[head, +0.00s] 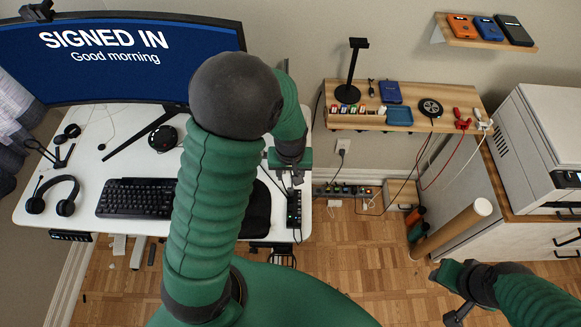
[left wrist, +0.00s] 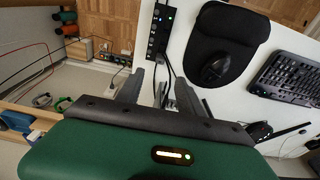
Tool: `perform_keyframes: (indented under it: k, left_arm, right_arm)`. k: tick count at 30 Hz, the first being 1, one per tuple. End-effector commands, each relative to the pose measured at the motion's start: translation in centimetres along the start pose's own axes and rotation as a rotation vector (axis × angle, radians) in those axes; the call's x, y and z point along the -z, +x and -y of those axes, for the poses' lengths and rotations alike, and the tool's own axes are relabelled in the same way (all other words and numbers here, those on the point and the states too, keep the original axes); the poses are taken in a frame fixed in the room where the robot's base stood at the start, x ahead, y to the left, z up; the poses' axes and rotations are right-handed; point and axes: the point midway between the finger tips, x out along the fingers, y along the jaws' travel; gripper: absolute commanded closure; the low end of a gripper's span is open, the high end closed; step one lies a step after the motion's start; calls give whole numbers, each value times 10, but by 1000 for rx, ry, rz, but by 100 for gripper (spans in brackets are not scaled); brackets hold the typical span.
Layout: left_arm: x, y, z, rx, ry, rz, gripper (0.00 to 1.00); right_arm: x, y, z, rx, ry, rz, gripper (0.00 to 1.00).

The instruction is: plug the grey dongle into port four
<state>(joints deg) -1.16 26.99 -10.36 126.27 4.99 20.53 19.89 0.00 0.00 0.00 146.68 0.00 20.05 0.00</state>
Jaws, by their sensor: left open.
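A black hub strip (head: 294,210) with small green lights lies at the right edge of the white desk; it also shows in the left wrist view (left wrist: 160,32). Its port numbers are too small to read. My left gripper (head: 290,187) is just behind the strip in the head view. In the left wrist view its fingers (left wrist: 160,88) are apart, with dark cables between and beyond them. I cannot pick out the grey dongle for sure; several small coloured dongles (head: 358,109) stand on the wooden shelf (head: 400,118). My right gripper (head: 446,296) is open and empty above the floor.
A mouse on a black mat (left wrist: 215,68) and a keyboard (head: 135,198) are beside the hub. A monitor (head: 110,60) stands behind. A power strip (head: 345,190) lies by the wall. A cardboard tube (head: 455,228) leans at the right cabinet.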

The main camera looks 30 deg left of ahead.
Motion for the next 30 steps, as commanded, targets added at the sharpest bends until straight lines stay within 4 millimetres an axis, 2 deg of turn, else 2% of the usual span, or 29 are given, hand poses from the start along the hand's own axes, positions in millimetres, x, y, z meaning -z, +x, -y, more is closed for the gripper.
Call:
perform_keyframes:
  k: [1,3,7,24,26,30]
  left_arm:
    - [1,-13,-1,-3,0,-4,56]
    - [1,-25,-1,-1,1,-2,56]
    - [0,-38,0,0,0,1,56]
    - [-2,-41,-1,-2,9,1,56]
    - [-11,-48,-4,-20,59,-5,56]
    - [-57,-75,-13,-81,335,-54,56]
  right_arm:
    - [0,-1,0,0,0,0,64]
    - [0,-2,0,0,0,0,64]
    - [1,-3,0,0,0,0,64]
    - [1,-3,0,0,0,0,64]
    - [1,-3,0,0,0,0,64]
    - [1,-2,0,0,0,0,64]
